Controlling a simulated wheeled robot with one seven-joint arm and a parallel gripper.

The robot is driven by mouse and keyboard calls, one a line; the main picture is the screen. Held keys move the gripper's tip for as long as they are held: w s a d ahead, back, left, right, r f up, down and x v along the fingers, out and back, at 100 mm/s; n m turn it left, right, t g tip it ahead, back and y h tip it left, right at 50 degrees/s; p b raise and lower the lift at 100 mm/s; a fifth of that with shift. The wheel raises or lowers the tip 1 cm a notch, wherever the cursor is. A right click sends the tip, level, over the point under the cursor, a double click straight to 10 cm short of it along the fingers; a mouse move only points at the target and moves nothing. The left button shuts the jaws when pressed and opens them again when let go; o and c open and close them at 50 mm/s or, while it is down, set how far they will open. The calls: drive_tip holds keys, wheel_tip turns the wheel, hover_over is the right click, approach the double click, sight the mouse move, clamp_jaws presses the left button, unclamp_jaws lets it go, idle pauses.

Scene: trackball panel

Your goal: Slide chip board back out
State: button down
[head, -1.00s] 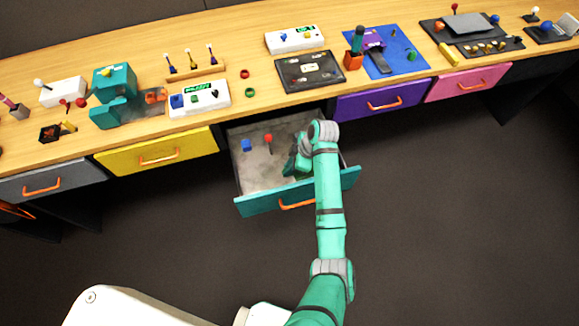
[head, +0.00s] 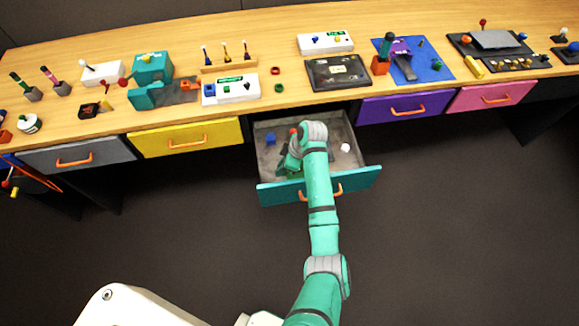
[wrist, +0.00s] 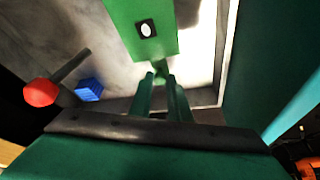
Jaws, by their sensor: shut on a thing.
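My gripper (wrist: 160,80) is down inside the open teal-fronted drawer (head: 275,190). In the wrist view its two fingers are closed on the narrow end of a green board-like piece (wrist: 152,28) with a white oval on a dark patch. I take this to be the chip board. It lies beyond the fingertips, over the grey drawer floor, and its far end is cut off by the picture's edge. In the head view my wrist hides most of the gripper and the piece.
A blue cube (head: 270,139) and a red-knobbed stick (head: 294,132) are in the drawer; both show in the wrist view, left of my fingers. A white ball (head: 345,147) lies at the drawer's right. The wooden counter (head: 400,97) stands above, with several devices.

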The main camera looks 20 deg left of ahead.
sight(291, 175)
drive_tip(key=shift+a, duration=0.15)
drive_tip(key=c, duration=1.7)
unclamp_jaws()
drive_tip(key=shift+s, duration=0.15)
drive_tip(key=shift+o, duration=0.2)
drive_tip(key=shift+s+a, duration=0.1)
drive_tip(key=v, duration=1.1)
drive_tip(key=shift+f, duration=0.1)
